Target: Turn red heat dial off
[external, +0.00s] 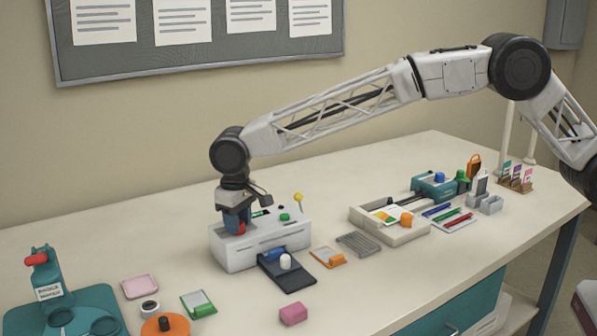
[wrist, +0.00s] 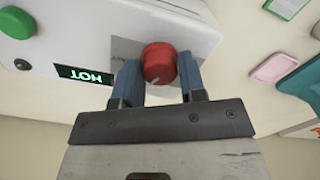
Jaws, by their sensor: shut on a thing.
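The red heat dial (wrist: 159,63) is on top of the white laminator (wrist: 102,30), with a pale pointer mark on its near edge. My gripper (wrist: 158,80) has its two blue fingers on either side of the dial and is shut on it. A small display (wrist: 85,76) beside the dial is lit green and reads "HOT", upside down in the wrist view. In the external view my gripper (external: 237,224) points down over the left end of the laminator (external: 235,256), and a bit of the red dial (external: 241,228) shows between the fingers.
A green button (wrist: 16,22) is on the laminator away from the dial. A yellow-topped stick (external: 298,197) stands behind it. A dark tray (external: 290,277) with a white knob is in front. Teal equipment (external: 60,305) stands at left, and a beige tray (external: 400,237) lies to the right.

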